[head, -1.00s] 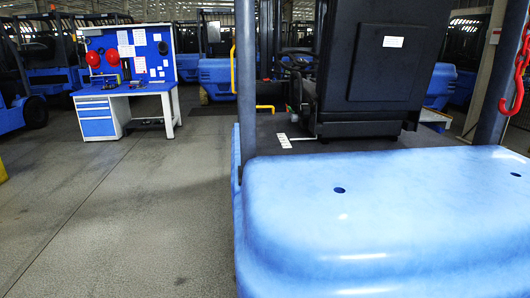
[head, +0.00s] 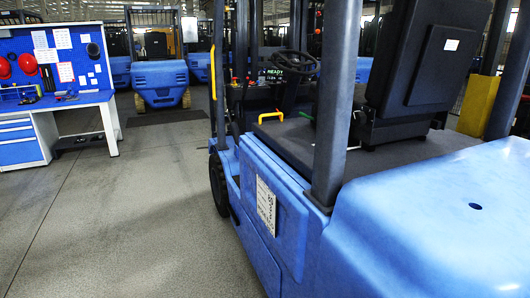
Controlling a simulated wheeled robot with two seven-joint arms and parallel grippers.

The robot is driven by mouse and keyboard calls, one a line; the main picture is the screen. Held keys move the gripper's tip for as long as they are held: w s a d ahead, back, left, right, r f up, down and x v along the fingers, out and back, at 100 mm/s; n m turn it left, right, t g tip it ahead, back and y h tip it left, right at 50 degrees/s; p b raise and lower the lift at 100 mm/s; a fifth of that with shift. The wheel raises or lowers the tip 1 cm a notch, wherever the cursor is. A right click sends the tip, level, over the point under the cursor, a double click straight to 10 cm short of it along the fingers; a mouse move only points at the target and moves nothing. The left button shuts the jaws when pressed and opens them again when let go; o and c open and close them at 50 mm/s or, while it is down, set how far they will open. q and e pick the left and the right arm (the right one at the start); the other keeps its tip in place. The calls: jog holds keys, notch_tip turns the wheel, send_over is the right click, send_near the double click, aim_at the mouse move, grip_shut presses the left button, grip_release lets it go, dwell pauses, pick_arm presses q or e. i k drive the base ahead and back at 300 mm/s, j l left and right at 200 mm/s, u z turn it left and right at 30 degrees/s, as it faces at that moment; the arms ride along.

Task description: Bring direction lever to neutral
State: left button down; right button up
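The blue forklift (head: 277,205) fills the right half of the head view, seen from its rear left side. Its black steering wheel (head: 293,65) stands on a column ahead of the seat (head: 428,68). A dash display (head: 290,71) beside the wheel reads "READY" in green. Small coloured controls (head: 236,82) show at the left of the dash. I cannot pick out the direction lever for sure, so its position cannot be told. Neither of my grippers is in view.
A dark post (head: 336,100) and the blue rear body (head: 440,225) stand close on the right. A yellow grab handle (head: 272,117) is at the cab's left edge. A blue workbench (head: 60,103) is at the left. The grey floor (head: 130,215) between is clear. Other forklifts (head: 158,75) stand behind.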

aim_at(263, 73)
jog(key=i+j+z, duration=0.1)
jog(key=i+j, duration=0.25)
jog(key=i+j+z, duration=0.15)
jog(key=i+j, duration=0.15)
jog(key=i+j+z, duration=0.1)
jog(key=i+j, duration=0.25)
jog(key=i+j+z, duration=0.1)
jog(key=i+j, duration=0.15)
jog(key=j, duration=0.3)
jog(key=i+j+z, duration=0.15)
jog(key=i+j, duration=0.15)
jog(key=j, duration=0.15)
